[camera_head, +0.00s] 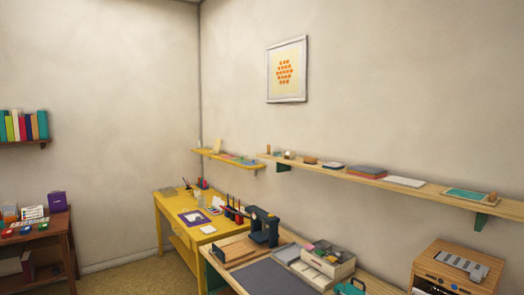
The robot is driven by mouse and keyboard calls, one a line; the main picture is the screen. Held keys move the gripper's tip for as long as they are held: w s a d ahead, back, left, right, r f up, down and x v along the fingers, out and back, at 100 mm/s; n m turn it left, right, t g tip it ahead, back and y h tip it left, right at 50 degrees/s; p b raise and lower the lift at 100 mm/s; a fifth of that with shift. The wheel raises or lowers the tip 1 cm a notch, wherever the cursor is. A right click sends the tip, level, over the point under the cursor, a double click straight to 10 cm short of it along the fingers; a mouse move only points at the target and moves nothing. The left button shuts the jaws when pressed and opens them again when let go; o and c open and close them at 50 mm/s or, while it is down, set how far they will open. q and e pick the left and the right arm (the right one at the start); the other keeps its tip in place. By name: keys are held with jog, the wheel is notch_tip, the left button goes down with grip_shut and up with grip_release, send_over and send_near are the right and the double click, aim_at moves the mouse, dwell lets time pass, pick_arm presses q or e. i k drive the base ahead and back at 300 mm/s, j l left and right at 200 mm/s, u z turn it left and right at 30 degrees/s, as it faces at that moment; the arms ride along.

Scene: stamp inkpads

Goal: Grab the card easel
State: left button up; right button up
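I cannot tell for certain which thing is the card easel. A small upright tan piece (217,146) stands at the left end of the yellow wall shelf and is too small to make out. A whitish leaning card or board (32,213) stands on the brown table at the left, with an orange and blue upright piece (10,211) beside it. Neither of my grippers shows in the head view.
The brown table (55,236) stands at the left. A yellow desk (167,205) is in the corner, next to a wooden workbench (220,268) with a dark mat. A long wall shelf (345,176) juts out above. Carpet (135,277) lies open between table and desk.

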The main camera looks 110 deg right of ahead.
aim_at(216, 148)
jog(key=z, duration=3.3)
jog(key=i+j+u, duration=0.35)
jog(key=i, duration=0.35)
jog(key=i+u, duration=0.3)
jog(key=i, duration=2.8)
jog(key=i+j+z, duration=0.1)
jog(key=i+z, duration=0.35)
jog(key=i+j+z, duration=0.25)
jog(key=i+z, duration=0.2)
jog(key=i+j+z, duration=0.7)
jog(key=j+z, duration=0.2)
